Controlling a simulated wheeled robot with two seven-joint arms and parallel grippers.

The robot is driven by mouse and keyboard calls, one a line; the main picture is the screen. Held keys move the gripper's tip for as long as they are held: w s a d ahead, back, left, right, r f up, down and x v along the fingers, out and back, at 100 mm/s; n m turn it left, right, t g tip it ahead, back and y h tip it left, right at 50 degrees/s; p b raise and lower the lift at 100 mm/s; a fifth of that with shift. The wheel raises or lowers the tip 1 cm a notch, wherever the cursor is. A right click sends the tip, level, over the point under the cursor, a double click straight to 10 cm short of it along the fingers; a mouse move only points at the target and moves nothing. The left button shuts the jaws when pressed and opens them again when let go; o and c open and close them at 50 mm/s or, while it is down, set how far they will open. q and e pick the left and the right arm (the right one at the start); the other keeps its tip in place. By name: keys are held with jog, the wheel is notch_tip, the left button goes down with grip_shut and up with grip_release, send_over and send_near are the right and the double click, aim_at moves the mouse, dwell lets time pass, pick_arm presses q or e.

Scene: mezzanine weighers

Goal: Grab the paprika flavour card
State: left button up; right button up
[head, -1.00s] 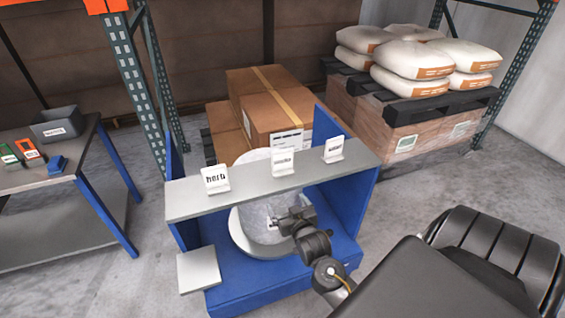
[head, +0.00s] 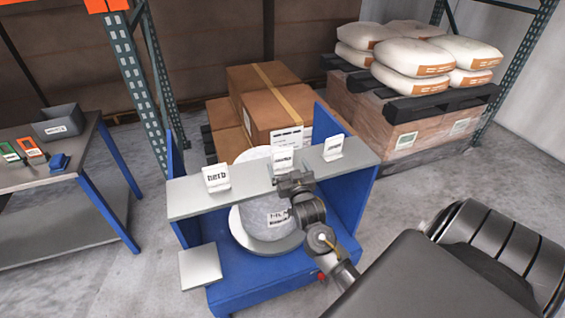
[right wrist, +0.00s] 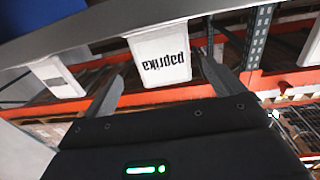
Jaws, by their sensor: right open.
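The paprika card (right wrist: 163,62) is a white card with black lettering, upside down in the right wrist view, between my spread fingers with no visible grip on it. In the head view the middle card (head: 283,159) on the grey shelf (head: 237,197) appears to be this one, though its print is too small to read. My right gripper (head: 285,178) is open at the shelf's front edge, just below and in front of that card. It also shows in the right wrist view (right wrist: 160,72). My left gripper is out of view.
The herb card (head: 216,177) stands left on the shelf and another card (head: 333,148) stands right. A pale rounded container (head: 262,222) sits below in the blue frame (head: 228,283). A side table (head: 85,170) stands left, with a grey bin (head: 61,122).

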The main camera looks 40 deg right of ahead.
aim_at(283, 159)
jog(key=shift+w+d+r+p, duration=0.15)
jog(key=shift+w+p, duration=0.15)
jog(key=shift+w, duration=0.15)
jog(key=x, duration=0.1)
jog(key=p+x, duration=0.1)
jog(key=x, duration=0.1)
jog(key=shift+w, duration=0.35)
jog(key=shift+w+f, duration=0.25)
jog(key=shift+w, duration=0.05)
jog(key=c, duration=1)
jog(key=shift+c, duration=0.3)
jog(key=shift+r, duration=0.1)
